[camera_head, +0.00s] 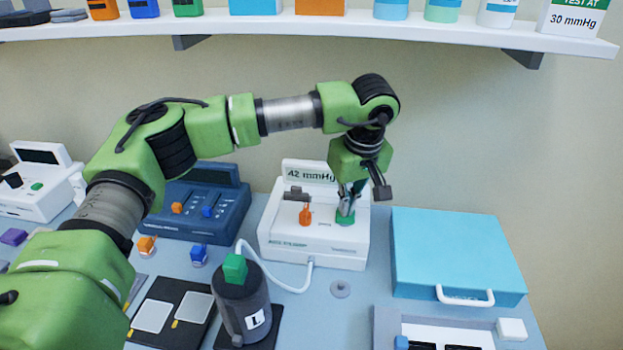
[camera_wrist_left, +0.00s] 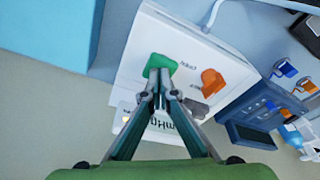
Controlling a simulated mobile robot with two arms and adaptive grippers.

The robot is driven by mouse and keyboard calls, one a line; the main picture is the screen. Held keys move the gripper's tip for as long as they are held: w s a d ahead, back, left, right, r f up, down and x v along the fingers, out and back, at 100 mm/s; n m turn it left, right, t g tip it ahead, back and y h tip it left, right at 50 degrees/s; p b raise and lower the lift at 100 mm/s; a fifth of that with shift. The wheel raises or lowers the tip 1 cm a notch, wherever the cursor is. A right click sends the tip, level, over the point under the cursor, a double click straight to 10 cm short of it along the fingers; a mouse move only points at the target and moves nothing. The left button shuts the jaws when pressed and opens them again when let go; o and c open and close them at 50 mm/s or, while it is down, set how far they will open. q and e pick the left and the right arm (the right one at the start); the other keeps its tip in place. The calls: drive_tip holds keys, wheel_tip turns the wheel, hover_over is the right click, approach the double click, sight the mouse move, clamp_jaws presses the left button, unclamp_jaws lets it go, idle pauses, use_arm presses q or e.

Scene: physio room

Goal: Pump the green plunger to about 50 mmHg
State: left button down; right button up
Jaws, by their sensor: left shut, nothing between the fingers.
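The white pump unit (camera_head: 335,252) stands on the table, and its display (camera_head: 310,174) reads 42 mmHg. The green plunger (camera_head: 345,217) is at the right of its top face, beside an orange lever (camera_head: 305,214). My left gripper (camera_head: 346,207) points down with its shut fingertips at the green plunger. In the left wrist view the shut fingertips (camera_wrist_left: 159,94) overlap the edge of the green plunger (camera_wrist_left: 160,67), with nothing between them; whether they touch it is hard to tell. The orange lever also shows in the left wrist view (camera_wrist_left: 212,82). My right gripper is not in view.
A white tube (camera_head: 285,283) runs from the unit to a dark cylinder marked L (camera_head: 243,305) with a green top. A blue case (camera_head: 455,255) lies at the right. A dark blue device (camera_head: 205,207) stands at the left. A shelf (camera_head: 330,25) overhangs the back.

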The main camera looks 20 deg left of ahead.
use_arm(q)
drive_tip(key=shift+w+a+p+v, duration=0.1)
drive_tip(key=shift+p+v, duration=0.4)
drive_tip(key=shift+v, duration=0.25)
drive_tip(key=shift+w+a+p+v, duration=0.15)
drive_tip(key=shift+p+v, duration=0.3)
drive_tip(key=shift+v, duration=0.35)
drive_tip(key=shift+w+a+p+v, duration=0.1)
drive_tip(key=shift+p+v, duration=0.4)
drive_tip(key=shift+v, duration=0.25)
drive_tip(key=shift+r, duration=0.1)
drive_tip(key=shift+s+d+b+x, duration=0.15)
drive_tip(key=shift+b+x, duration=0.35)
drive_tip(key=shift+x, duration=0.25)
drive_tip(key=shift+s+d+b+x, duration=0.1)
drive_tip(key=shift+b+x, duration=0.4)
drive_tip(key=shift+x, duration=0.2)
drive_tip(key=shift+s+d+b+x, duration=0.15)
drive_tip(key=shift+b+x, duration=0.35)
drive_tip(key=shift+x, duration=0.25)
drive_tip(key=shift+w+a+p+v, duration=0.15)
drive_tip(key=shift+p+v, duration=0.55)
drive_tip(key=shift+v, duration=0.35)
drive_tip(key=shift+w+a+p+v, duration=0.15)
drive_tip(key=shift+p+v, duration=0.5)
drive_tip(key=shift+v, duration=0.35)
